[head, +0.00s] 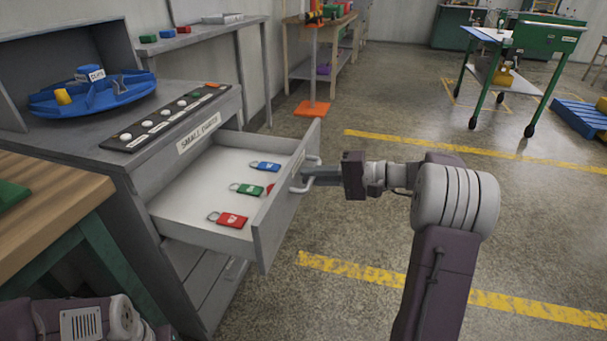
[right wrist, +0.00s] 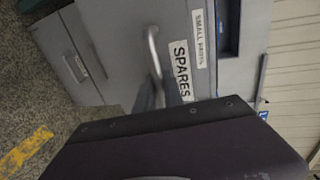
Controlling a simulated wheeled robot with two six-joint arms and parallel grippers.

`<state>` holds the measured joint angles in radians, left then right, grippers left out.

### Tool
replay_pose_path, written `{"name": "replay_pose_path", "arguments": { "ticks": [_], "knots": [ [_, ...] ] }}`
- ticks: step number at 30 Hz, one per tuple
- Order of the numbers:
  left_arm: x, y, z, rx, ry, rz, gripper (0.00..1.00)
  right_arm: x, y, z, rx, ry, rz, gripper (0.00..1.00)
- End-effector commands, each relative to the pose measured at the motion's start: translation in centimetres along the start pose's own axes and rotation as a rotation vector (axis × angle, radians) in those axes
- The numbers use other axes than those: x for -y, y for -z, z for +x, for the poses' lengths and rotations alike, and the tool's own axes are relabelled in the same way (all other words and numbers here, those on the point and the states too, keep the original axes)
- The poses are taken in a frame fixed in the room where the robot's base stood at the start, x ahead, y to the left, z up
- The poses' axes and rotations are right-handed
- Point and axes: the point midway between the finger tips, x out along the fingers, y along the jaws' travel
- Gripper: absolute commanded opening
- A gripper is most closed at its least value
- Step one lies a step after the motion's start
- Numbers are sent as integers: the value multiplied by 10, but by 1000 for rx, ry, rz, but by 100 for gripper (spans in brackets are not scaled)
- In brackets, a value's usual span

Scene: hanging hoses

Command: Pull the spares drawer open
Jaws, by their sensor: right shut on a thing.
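The spares drawer (head: 205,232) stands well out of the grey cabinet in the head view. Inside lie a blue tag (head: 265,166), a green tag (head: 247,189) and a red tag (head: 232,220), with part of another red one by the front panel. My right gripper (head: 308,175) is shut on the drawer's handle (head: 297,187). The right wrist view shows the handle (right wrist: 152,48) running to the fingers (right wrist: 160,95), beside a SPARES label (right wrist: 181,70). My left arm shows at the lower left; its gripper is out of view.
A blue tray (head: 95,97) and a panel of white knobs (head: 150,124) sit on the cabinet top. A wooden bench (head: 40,205) stands at the left. The floor right of the drawer is clear, with yellow lines.

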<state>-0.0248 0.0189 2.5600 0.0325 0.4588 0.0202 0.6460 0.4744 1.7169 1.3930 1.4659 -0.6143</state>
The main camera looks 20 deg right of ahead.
Motion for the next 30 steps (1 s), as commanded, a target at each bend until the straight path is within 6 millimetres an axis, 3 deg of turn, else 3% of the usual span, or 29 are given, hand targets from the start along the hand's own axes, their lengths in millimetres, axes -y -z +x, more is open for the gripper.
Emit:
{"name": "replay_pose_path", "arguments": {
  "ticks": [11, 12, 14, 23, 26, 30],
  "knots": [
    [0, 0, 0, 0, 0, 0, 36, -2, 0, -1, 2, -2, 1, 0],
    [0, 0, 0, 0, 0, 0, 36, -2, 0, -1, 2, -3, 1, 18],
    [0, 0, 0, 0, 0, 0, 36, -2, 0, -1, 2, -2, 1, 34],
    [0, 0, -1, 0, 0, 0, 36, 0, 0, -2, 0, -1, 0, 34],
    [0, 1, -9, 0, 0, 0, 36, 3, 1, -14, -2, -1, 2, 34],
    [0, 3, -28, 0, 0, 0, 36, 6, 1, -46, -5, -1, 4, 34]
  ]
}}
